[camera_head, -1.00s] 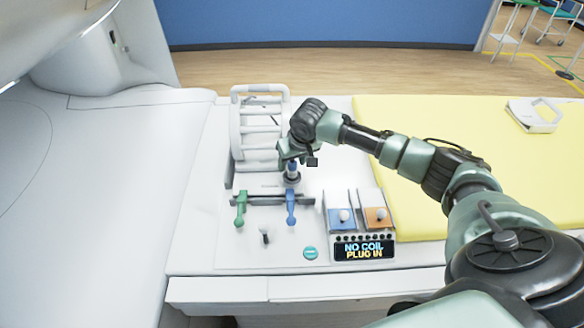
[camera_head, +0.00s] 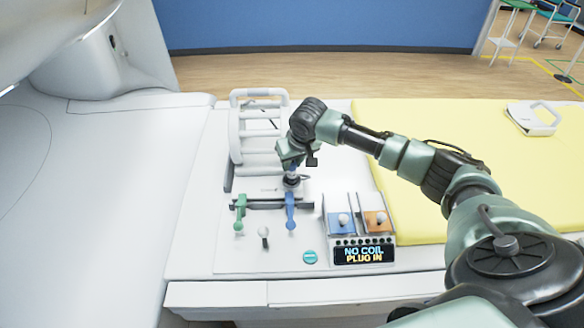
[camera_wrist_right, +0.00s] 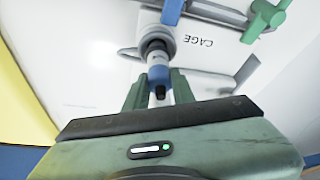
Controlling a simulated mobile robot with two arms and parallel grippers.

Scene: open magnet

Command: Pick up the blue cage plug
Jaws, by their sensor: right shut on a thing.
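The blue cage plug (camera_wrist_right: 158,76) sits at the grey round socket (camera_wrist_right: 155,46) near the printed word CAGE in the right wrist view. My right gripper (camera_wrist_right: 157,90) is shut on its blue body, one green finger on each side. In the head view the plug shows as a small blue patch (camera_head: 294,169) under my right gripper (camera_head: 291,165), above a grey ring. The fingers partly hide it, and I cannot tell how deep it sits in the socket. My left gripper is not in view.
A white cage frame (camera_head: 235,140) stands just behind. A green lever (camera_head: 240,213) and a blue lever (camera_head: 290,212) are in front. A control box (camera_head: 364,254) reading NO COIL PLUG IN stands right. A yellow mat (camera_head: 440,125) lies behind my right arm.

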